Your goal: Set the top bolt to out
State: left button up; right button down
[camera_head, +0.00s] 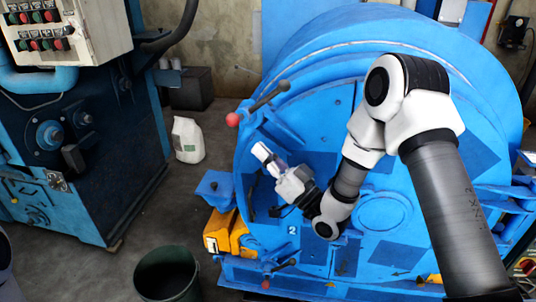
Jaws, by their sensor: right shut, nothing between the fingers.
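The top bolt (262,102) is a dark bar with a red ball at its lower left end. It lies slanted across the upper left edge of the round blue drum door (345,120). My right arm reaches in from the right across the door. My right gripper (262,152) is shut and empty, pointing up and left, below the red ball and apart from the bolt. Part of the door behind my arm is hidden. My left gripper is not in view.
A lower bolt (285,265) with a red ball sits at the door's bottom. A blue machine (85,160) with a button panel (85,25) stands at the left. A white jug (187,140) and a dark bin (167,275) are on the floor. Open floor lies between.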

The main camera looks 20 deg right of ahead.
jog(key=d+f+m+h+b, duration=0.1)
jog(key=d+f+m+h, duration=0.15)
jog(key=d+f, duration=0.3)
jog(key=p, duration=0.6)
send_near(237, 124)
jog(key=shift+t, duration=0.4)
jog(key=x, duration=0.6)
jog(key=shift+w+a+f, duration=0.1)
jog(key=shift+w, duration=0.1)
jog(key=shift+w+a, duration=0.15)
jog(key=shift+w, duration=0.15)
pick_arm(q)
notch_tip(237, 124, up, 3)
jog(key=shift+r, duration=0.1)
pick_arm(e)
jog(key=shift+w, duration=0.2)
